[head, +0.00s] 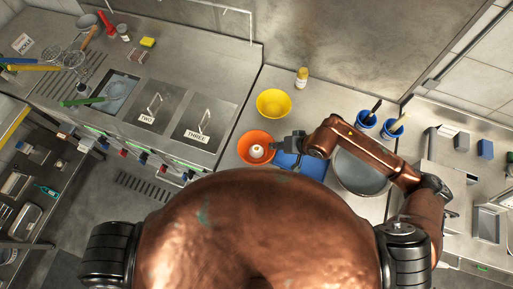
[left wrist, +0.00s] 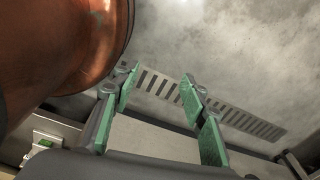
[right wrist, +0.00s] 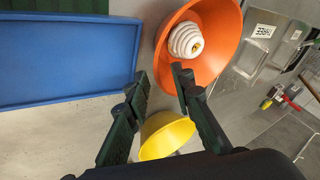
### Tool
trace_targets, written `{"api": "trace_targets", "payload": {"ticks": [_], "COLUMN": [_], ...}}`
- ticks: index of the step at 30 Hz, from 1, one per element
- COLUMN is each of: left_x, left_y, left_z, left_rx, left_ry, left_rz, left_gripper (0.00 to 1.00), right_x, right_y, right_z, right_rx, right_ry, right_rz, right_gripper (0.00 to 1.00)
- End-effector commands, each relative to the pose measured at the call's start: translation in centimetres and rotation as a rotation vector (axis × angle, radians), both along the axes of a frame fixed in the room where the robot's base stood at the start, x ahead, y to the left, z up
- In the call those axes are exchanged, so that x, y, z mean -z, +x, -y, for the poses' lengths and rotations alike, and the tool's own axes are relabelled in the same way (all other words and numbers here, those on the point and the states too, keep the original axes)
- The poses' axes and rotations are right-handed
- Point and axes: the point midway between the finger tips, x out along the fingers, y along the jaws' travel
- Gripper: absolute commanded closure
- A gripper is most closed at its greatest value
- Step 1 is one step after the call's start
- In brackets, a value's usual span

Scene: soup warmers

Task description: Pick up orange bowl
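The orange bowl (head: 246,151) stands on the steel counter at its front edge, with a white ridged round item (head: 257,151) in it. The bowl (right wrist: 222,62) also shows at the top of the right wrist view. My right gripper (head: 280,146) is at the bowl's right side. In the right wrist view its fingers (right wrist: 160,78) are apart, one overlapping the bowl's inside and one outside the rim. I cannot tell whether they touch the bowl. My left gripper (left wrist: 158,85) is open and empty above the floor; it is hidden in the head view.
A yellow bowl (head: 273,103) stands behind the orange one. A blue tray (head: 312,166) lies right of it, partly under my right arm. A large grey pan (head: 362,178), blue cups (head: 366,119) and a yellow-capped bottle (head: 301,78) are nearby. Soup warmers with lids (head: 203,121) are left.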

Motion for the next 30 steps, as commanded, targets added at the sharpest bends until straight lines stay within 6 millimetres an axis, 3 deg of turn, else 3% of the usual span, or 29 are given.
{"api": "trace_targets", "payload": {"ticks": [9, 15, 25, 30], "left_x": [-1.1, -1.0, -0.9, -0.9], "left_y": [2.7, 2.4, 1.4, 1.4], "left_z": [0.0, 0.0, 0.0, 0.0], "left_rx": [0.006, 0.006, 0.003, 0.003], "left_ry": [-0.001, -0.001, 0.000, 0.000], "left_rz": [0.035, 0.031, 0.018, 0.018], "left_gripper": [0.60, 0.60, 0.60, 0.60], "right_x": [2.8, 2.9, 2.8, 2.8], "right_y": [1.0, 1.0, 1.0, 1.0], "right_z": [-1.7, -1.7, -1.7, -1.7], "right_rx": [-0.002, -0.002, -0.002, -0.002], "right_ry": [0.001, 0.000, 0.000, 0.000], "right_rz": [0.000, 0.001, 0.001, 0.001], "right_gripper": [0.78, 0.78, 1.00, 1.00]}}
